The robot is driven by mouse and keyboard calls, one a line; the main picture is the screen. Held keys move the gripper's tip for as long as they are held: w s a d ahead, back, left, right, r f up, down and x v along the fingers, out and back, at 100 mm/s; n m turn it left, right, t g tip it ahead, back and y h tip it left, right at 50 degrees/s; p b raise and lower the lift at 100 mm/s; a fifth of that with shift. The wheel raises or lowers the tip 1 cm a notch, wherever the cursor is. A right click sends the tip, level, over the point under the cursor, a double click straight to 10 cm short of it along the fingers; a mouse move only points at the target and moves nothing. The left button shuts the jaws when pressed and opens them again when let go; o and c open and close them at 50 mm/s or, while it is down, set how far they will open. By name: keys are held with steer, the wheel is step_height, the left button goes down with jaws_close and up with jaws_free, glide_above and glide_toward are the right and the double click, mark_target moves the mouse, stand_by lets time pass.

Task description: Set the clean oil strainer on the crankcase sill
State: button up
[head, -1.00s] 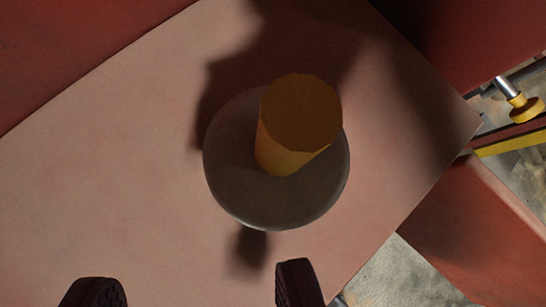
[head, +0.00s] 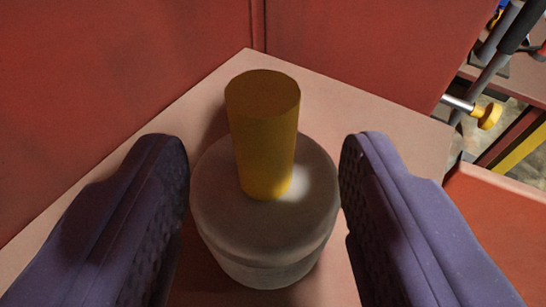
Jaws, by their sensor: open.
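The oil strainer is a grey round body (head: 235,220) with a yellow cylindrical knob (head: 264,140) standing up from its top. It stands upright on a pale pinkish ledge (head: 400,130), which appears to be the crankcase sill. My gripper (head: 267,160) is open, with one purple finger on each side of the strainer. A small gap shows between the fingers and the strainer on both sides. The strainer's lower part is in shadow.
A red wall (head: 120,80) rises behind and to the left of the ledge. At the right, past the ledge's edge, are a red panel (head: 500,225), a rod with a yellow end (head: 487,115) and a yellow strip (head: 520,148).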

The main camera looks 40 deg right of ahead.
mark_target(264, 160)
steer(key=b+x, duration=0.1)
steer(key=x, duration=0.5)
steer(key=shift+s+a, duration=0.1)
jaws_close()
